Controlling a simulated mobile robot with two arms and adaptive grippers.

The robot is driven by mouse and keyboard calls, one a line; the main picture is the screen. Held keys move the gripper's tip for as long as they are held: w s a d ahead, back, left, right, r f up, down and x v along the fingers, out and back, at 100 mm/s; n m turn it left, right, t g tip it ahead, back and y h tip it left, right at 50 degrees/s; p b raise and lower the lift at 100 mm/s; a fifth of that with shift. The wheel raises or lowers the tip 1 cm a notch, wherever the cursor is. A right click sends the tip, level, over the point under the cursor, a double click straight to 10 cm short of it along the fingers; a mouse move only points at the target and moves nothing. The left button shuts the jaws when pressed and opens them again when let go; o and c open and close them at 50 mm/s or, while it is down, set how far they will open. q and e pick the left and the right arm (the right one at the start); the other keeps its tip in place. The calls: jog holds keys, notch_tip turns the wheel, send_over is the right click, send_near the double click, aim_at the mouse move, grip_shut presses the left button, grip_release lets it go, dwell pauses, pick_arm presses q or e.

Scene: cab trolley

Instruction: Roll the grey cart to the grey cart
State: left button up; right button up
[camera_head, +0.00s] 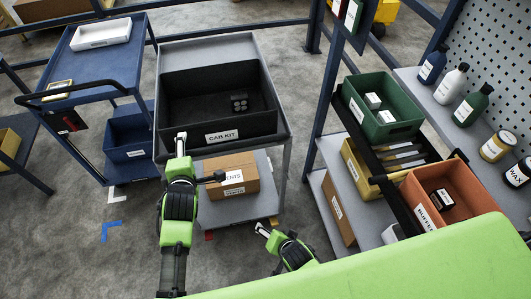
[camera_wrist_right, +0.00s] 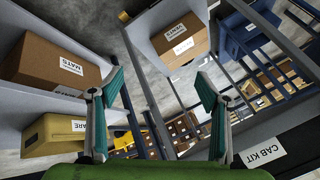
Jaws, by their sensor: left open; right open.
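The grey cart (camera_head: 222,47) stands in the middle of the head view, carrying a black bin labelled CAB KIT (camera_head: 256,125) on top and a cardboard box (camera_head: 243,172) on its lower shelf. My left gripper (camera_head: 199,157) is open at the cart's near edge, in front of the bin; I cannot tell whether it touches. My right gripper (camera_head: 266,246) is lower, near the cart's front right corner. In the right wrist view my right gripper (camera_wrist_right: 160,90) is open with nothing between its fingers. I see only one grey cart.
A blue cart (camera_head: 122,64) with a white tray (camera_head: 101,33) stands close on the left. On the right is a rack with a green bin (camera_head: 357,105), an orange bin (camera_head: 467,189) and several bottles. Blue rails run behind. Floor tape (camera_head: 110,230) marks the open floor at left.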

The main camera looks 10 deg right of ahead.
jog(key=w+a+r+m+t, duration=0.25)
jog(key=w+r+m, duration=0.4)
jog(key=r, duration=0.75)
jog(key=m+t+h, duration=0.1)
jog(key=m+t, duration=0.2)
jog(key=m, duration=0.2)
send_near(261, 143)
jog(key=x, duration=0.3)
jog(key=shift+n, duration=0.25)
jog(key=x, duration=0.7)
jog(key=shift+w, duration=0.25)
jog(key=shift+w+a+f, duration=0.15)
jog(key=shift+w+f, duration=0.05)
jog(key=shift+w, duration=0.15)
pick_arm(q)
jog(key=shift+c, duration=0.3)
grip_shut()
pick_arm(e)
grip_shut()
